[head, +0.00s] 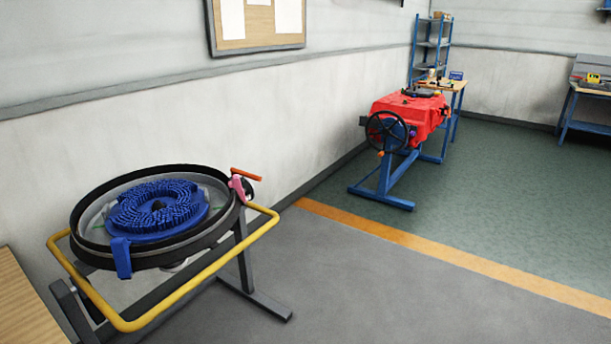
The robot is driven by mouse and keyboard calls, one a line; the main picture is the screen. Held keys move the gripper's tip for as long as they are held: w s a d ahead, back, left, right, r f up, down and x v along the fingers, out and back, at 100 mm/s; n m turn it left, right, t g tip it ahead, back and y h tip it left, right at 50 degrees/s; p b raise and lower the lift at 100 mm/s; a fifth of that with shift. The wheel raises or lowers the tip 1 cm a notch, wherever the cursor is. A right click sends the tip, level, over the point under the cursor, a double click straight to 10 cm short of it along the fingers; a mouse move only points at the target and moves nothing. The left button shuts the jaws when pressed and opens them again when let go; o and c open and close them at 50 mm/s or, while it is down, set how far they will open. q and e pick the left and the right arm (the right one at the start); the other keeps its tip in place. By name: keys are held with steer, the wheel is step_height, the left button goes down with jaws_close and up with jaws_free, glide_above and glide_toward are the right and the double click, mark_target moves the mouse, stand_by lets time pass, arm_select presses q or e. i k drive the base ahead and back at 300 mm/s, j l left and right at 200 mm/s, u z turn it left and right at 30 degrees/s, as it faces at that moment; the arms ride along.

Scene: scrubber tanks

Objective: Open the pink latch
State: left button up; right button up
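The pink latch (238,187) sits on the right side of the rim of a round scrubber tank (92,253) in the head view. An orange-tipped lever (246,174) sticks out to the right beside it. A blue latch (121,257) is on the near side of the same rim. Inside the tank lies a blue round brush (158,205). I cannot tell from here whether the pink latch is open or closed. Neither of my grippers shows in the head view.
A yellow tubular rail (205,274) on a dark stand surrounds the tank. A wooden tabletop (22,305) is at the lower left. A red machine (410,112) with a black handwheel (386,131) stands farther back. The grey floor (390,295) at the right is clear.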

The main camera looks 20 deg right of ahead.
mark_target(235, 183)
steer(key=z, duration=0.2)
steer(key=i+l+u, duration=0.1)
steer(key=i+u, duration=0.15)
steer(key=u, duration=0.25)
steer(key=i+l+u, duration=0.2)
steer(key=u, duration=0.25)
steer(key=i, duration=0.05)
